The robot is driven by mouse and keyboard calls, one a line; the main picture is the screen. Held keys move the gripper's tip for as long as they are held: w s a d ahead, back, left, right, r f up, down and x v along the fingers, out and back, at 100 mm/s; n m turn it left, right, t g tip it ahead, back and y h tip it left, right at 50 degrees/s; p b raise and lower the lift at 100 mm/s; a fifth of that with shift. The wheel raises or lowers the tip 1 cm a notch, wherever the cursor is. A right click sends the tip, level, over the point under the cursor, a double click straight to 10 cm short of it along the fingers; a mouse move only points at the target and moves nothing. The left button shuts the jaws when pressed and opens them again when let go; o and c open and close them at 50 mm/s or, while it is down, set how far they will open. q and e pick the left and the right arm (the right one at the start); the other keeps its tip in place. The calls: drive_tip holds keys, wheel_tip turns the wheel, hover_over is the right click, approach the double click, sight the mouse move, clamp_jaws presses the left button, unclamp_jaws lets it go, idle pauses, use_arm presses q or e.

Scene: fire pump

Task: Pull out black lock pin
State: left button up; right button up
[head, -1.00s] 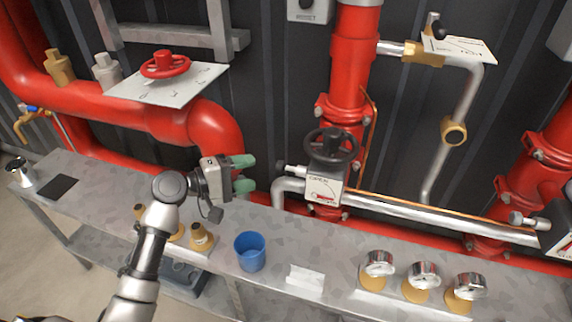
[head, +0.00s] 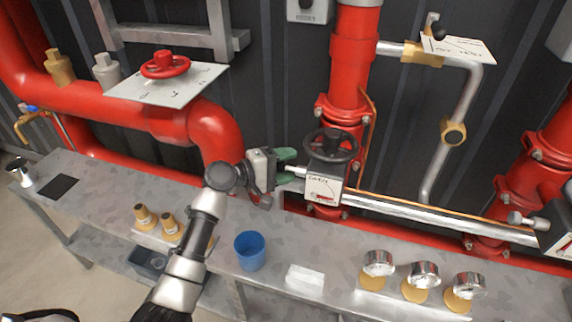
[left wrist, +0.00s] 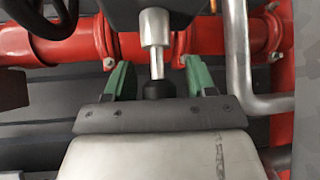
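The lock pin (head: 294,171) sticks out to the left of the valve box under the black handwheel in the head view. In the left wrist view it is a silver rod (left wrist: 157,55) ending in a black knob (left wrist: 159,89). My left gripper (head: 287,167) is at the pin, its green fingers apart. In the left wrist view the fingers of the left gripper (left wrist: 158,80) stand on either side of the black knob, with visible gaps, so it is open. My right gripper is not in view.
The black handwheel (head: 331,145) and valve box (head: 323,187) are just right of my left gripper. A red pipe (head: 218,135) bends down beside it. A blue cup (head: 250,251), white block (head: 305,279) and several gauges (head: 421,277) stand on the metal bench (head: 105,195).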

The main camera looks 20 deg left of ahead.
use_arm(q)
clamp_jaws()
drive_tip(key=a, duration=0.3)
drive_tip(key=shift+w+a, duration=0.1)
drive_tip(key=shift+a, duration=0.05)
drive_tip(key=shift+o, duration=0.5)
unclamp_jaws()
drive_tip(key=shift+a, duration=0.1)
drive_tip(key=v, duration=1.1)
drive_tip(key=shift+b, duration=0.45)
